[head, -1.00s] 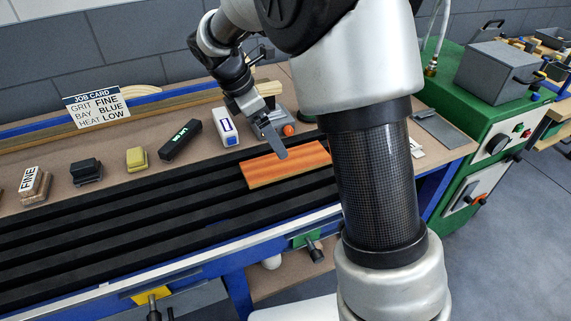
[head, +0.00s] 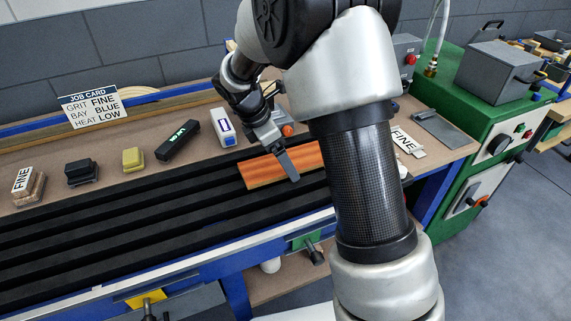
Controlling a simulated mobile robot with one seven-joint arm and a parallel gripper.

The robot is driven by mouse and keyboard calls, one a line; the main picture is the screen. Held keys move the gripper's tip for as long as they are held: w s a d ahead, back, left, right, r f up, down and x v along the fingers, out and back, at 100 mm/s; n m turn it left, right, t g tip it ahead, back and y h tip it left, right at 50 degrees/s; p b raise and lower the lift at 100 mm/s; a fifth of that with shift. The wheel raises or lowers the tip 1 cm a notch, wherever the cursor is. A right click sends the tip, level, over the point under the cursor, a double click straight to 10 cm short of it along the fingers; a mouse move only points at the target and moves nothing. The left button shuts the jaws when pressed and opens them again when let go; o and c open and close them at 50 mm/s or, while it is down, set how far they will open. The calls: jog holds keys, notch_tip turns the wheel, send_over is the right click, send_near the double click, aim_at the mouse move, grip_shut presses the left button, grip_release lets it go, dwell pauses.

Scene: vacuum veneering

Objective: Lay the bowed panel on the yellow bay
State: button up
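The panel (head: 258,172), an orange-brown wood-grain board, lies across the back black slats of the bench, right of centre. The yellow tag (head: 146,298) is on the bench's front edge at the lower left, with a dark handle below it. My gripper (head: 292,172) is over the panel's front right part, its grey finger pointing down across it. Only one finger shows clearly, so I cannot tell whether it is open or shut, or whether it touches the panel. My arm hides the panel's right end.
A green tag (head: 304,241) is on the front edge to the right. Several small blocks, including a yellow one (head: 133,158), stand along the back. The black slats (head: 110,235) at left are clear. A green machine (head: 480,135) stands at right.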

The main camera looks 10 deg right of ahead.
jog(key=c, duration=1.2)
